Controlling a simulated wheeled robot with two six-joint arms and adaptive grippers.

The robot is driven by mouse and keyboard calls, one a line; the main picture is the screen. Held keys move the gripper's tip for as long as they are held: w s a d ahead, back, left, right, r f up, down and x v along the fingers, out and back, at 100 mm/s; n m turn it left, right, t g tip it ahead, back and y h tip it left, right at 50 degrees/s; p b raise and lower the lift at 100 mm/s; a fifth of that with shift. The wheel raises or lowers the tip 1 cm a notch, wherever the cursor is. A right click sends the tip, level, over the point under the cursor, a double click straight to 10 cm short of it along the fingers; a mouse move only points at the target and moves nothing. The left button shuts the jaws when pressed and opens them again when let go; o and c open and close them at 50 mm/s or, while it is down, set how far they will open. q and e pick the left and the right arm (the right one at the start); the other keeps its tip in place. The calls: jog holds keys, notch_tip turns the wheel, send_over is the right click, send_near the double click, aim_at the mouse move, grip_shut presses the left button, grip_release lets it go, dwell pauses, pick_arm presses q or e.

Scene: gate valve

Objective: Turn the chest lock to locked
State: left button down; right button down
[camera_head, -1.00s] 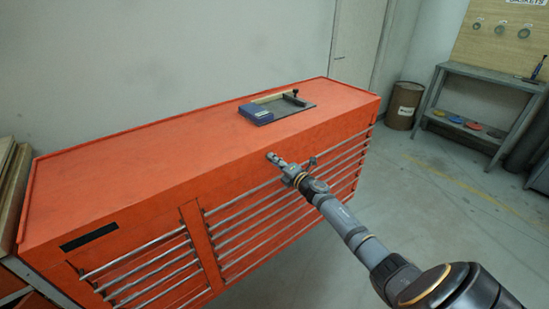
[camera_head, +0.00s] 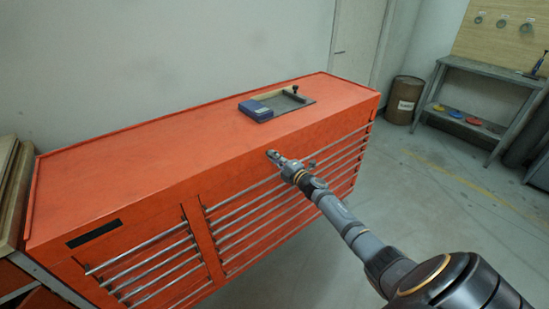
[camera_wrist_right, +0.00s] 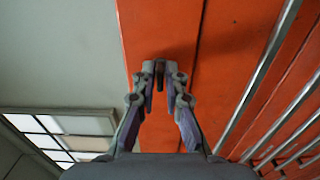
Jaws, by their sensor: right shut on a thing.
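The orange tool chest (camera_head: 150,180) stands against the wall, with its drawer front facing me. My right gripper (camera_head: 274,156) is at the upper front face of the chest, above the drawer handles. In the right wrist view my right gripper (camera_wrist_right: 160,75) has its fingertips closed together against the orange front. They are shut on the chest lock (camera_wrist_right: 160,66), a small dark piece mostly hidden between the tips. The lock's turn position cannot be read. My left gripper is not in view.
A grey tray with a blue box (camera_head: 256,109) lies on the chest top. Long metal drawer handles (camera_head: 290,195) run just below my right gripper. A brown barrel (camera_head: 404,100) and a grey workbench (camera_head: 490,75) stand at the back right. The floor between is clear.

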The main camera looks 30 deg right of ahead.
jog(key=shift+f, duration=0.1)
jog(key=c, duration=1.5)
grip_release()
jog(key=s, duration=0.8)
jog(key=s+d, duration=0.1)
jog(key=s, duration=0.3)
